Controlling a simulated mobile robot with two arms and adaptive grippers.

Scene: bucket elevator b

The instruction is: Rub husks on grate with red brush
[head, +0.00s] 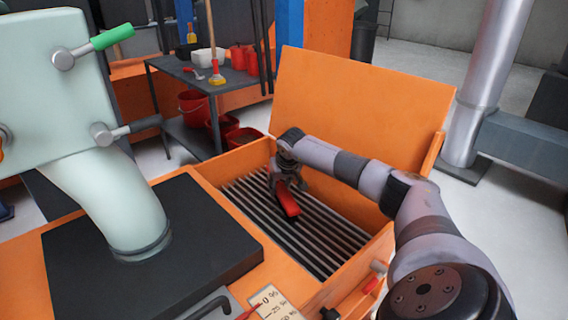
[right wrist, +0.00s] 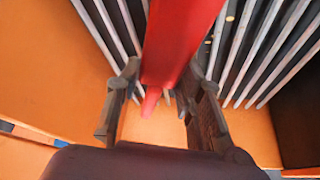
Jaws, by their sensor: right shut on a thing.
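The red brush (head: 287,202) is in my right gripper (head: 288,187), low over the grate (head: 325,240) inside the orange box. In the right wrist view the red brush (right wrist: 180,45) lies between the two fingers of my right gripper (right wrist: 160,85), which is shut on it. Dark gaps and pale bars of the grate (right wrist: 255,50) show on both sides of the brush. I cannot tell whether the bristles touch the bars. A few small tan specks, perhaps husks (right wrist: 229,17), show by the bars at the top. My left gripper is not in view.
The box's orange lid (head: 360,105) stands open behind the grate, and its walls surround the grate. A pale green machine pipe (head: 110,200) stands at left on a black plate (head: 205,235). A grey table (head: 185,70) with tools and red containers is behind. A metal column (head: 488,75) stands at right.

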